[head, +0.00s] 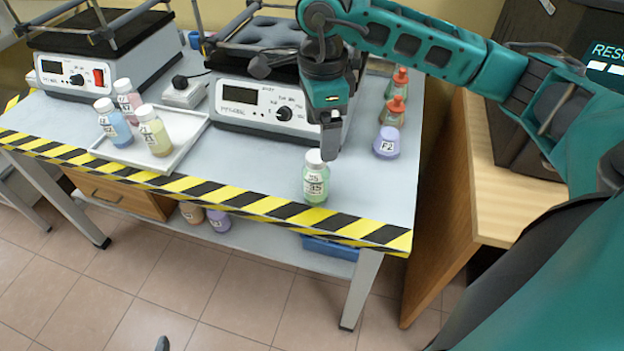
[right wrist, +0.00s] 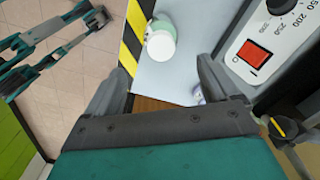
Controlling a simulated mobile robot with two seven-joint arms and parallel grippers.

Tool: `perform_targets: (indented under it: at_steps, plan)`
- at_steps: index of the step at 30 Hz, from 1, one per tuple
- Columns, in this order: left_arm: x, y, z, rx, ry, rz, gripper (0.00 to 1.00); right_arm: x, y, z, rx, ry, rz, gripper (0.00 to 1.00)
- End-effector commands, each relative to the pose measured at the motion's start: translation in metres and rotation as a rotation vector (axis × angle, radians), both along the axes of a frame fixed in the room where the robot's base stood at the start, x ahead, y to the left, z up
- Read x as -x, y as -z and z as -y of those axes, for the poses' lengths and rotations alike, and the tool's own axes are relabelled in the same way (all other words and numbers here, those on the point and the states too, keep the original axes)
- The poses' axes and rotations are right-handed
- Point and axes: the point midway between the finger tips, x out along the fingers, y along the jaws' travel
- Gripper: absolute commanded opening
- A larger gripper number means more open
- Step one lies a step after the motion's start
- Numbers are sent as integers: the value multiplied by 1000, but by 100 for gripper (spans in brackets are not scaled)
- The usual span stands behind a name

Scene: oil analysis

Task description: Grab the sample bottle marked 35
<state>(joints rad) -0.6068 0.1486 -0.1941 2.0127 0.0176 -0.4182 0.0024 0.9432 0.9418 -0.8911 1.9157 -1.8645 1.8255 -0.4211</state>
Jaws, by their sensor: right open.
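The sample bottle marked 35 (head: 316,186) has green contents, a white cap and a white label. It stands upright near the table's front edge. My right gripper (head: 331,148) is just above and behind its cap, pointing down. In the right wrist view the bottle (right wrist: 161,44) lies beyond the open fingers (right wrist: 158,82), with nothing between them. A small grey tip (head: 162,343) at the bottom of the head view may belong to my left gripper; its jaws cannot be made out.
A white tray (head: 183,166) with yellow, blue and pinkish bottles stands to the left. Two hotplate devices (head: 245,104) stand at the back. A purple flask (head: 387,143) and orange-capped bottles (head: 392,112) stand right of my gripper. The table surface around the bottle is clear.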

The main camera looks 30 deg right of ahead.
Motion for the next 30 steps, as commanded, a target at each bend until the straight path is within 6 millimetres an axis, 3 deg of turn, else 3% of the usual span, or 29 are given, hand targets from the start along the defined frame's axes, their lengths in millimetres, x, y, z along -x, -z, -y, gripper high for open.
perform_targets:
  at_steps: [3,14,21,30]
  plan:
    - [0,2,2,3,3,-1,92,1,23,-1,-2,0,-3,88]
    - [-1,0,3,7,5,4,92,-1,51,-3,-5,-1,-2,88]
    - [-2,2,4,7,5,3,92,-4,87,-6,-4,0,-4,88]
    - [-3,0,4,8,6,4,92,-5,92,-5,-5,-1,1,86]
